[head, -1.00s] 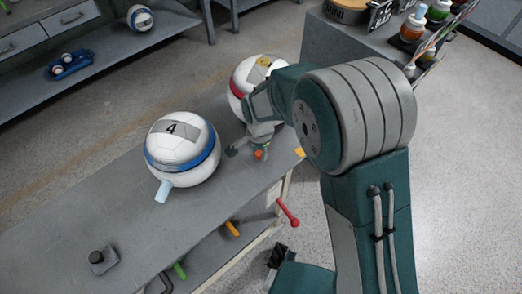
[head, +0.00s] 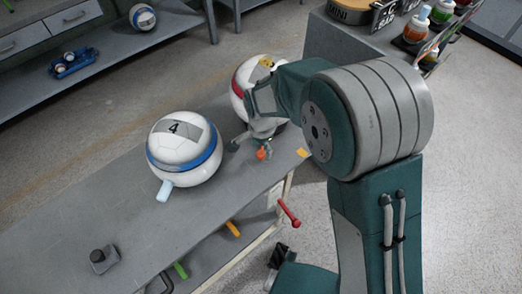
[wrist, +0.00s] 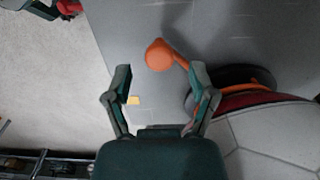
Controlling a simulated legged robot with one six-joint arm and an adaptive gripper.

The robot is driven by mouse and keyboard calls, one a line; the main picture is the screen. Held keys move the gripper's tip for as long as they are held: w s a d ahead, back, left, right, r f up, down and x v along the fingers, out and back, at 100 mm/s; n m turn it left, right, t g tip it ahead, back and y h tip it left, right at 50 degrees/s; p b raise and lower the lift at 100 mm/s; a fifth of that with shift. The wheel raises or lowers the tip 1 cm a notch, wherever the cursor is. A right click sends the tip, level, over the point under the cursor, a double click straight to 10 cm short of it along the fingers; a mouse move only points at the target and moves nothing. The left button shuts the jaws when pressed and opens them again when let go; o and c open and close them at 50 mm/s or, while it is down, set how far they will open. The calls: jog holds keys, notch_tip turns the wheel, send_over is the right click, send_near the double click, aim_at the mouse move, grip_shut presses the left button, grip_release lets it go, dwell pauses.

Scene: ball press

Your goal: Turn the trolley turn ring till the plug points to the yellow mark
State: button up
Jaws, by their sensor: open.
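The orange knobbed plug (wrist: 160,55) sticks out from the dark turn ring (wrist: 229,77) under the white ball with a red band (wrist: 270,135). In the head view the plug's orange knob (head: 262,154) shows just below my gripper. The yellow mark (head: 302,153) lies at the trolley's right edge, to the right of the knob; it also shows in the wrist view (wrist: 133,100). My gripper (wrist: 160,78) is open, its two fingers apart. The knob appears between and just beyond the fingertips; contact cannot be told. My arm hides part of the ball and ring.
The grey trolley (head: 130,215) also carries a white ball marked 4 (head: 182,140) with a blue band and a pale blue plug (head: 165,190). A red handle (head: 289,213) juts from its side. A grey bench with bottles (head: 415,27) stands at the back right.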

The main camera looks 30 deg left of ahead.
notch_tip(320, 180, up, 10)
dwell(0.3)
jog(key=shift+f, duration=0.1)
jog(key=c, duration=0.4)
jog(key=shift+w+d+f+m, duration=0.15)
jog(key=shift+w+d+m, duration=0.35)
jog(key=shift+d, duration=0.15)
jog(key=c, duration=0.6)
jog(key=w+d+m+y, duration=0.1)
jog(key=d+m, duration=0.1)
jog(key=w+d+m+g+y, duration=0.1)
jog(key=d+m, duration=0.1)
jog(key=d, duration=0.1)
jog(key=w+d+m+y, duration=0.1)
jog(key=w+d+m, duration=0.1)
jog(key=shift+d+f+g, duration=0.35)
jog(key=shift+g, duration=0.05)
grip_shut()
jog(key=x, duration=0.9)
jog(key=shift+s+a+f, duration=0.1)
jog(key=shift+a+f, duration=0.1)
jog(key=shift+a, duration=0.05)
jog(key=a, duration=0.1)
jog(key=s+a+f, duration=0.1)
jog(key=shift+s+a, duration=0.3)
jog(key=shift+a, duration=0.05)
jog(key=shift+s+a, duration=0.2)
jog(key=shift+a, duration=0.25)
